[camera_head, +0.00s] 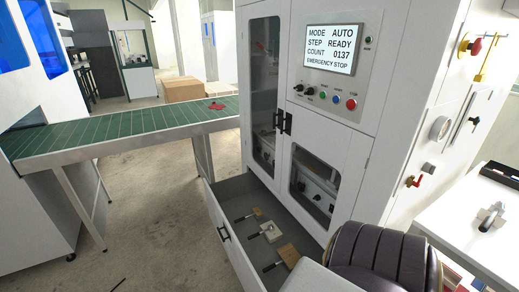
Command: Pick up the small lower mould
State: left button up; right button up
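An open grey drawer (226,195) at the foot of the white machine holds several mould-like pieces with dark handles. A small tan piece (257,212) lies at the back, a pale block (271,231) lies in the middle, and a larger tan block (288,255) lies nearest. I cannot tell for sure which is the small lower mould. Neither of my grippers shows in the head view.
A green conveyor (120,128) carries a red item (216,106). A cardboard box (183,89) stands behind it. A white table (470,232) is at right. Floor left of the drawer is mostly clear.

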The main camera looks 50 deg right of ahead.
aim_at(256, 210)
jog(key=i+z, duration=0.35)
jog(key=i, duration=1.3)
jog(key=i+l+u, duration=0.2)
jog(key=i, duration=2.1)
jog(key=z, duration=1.9)
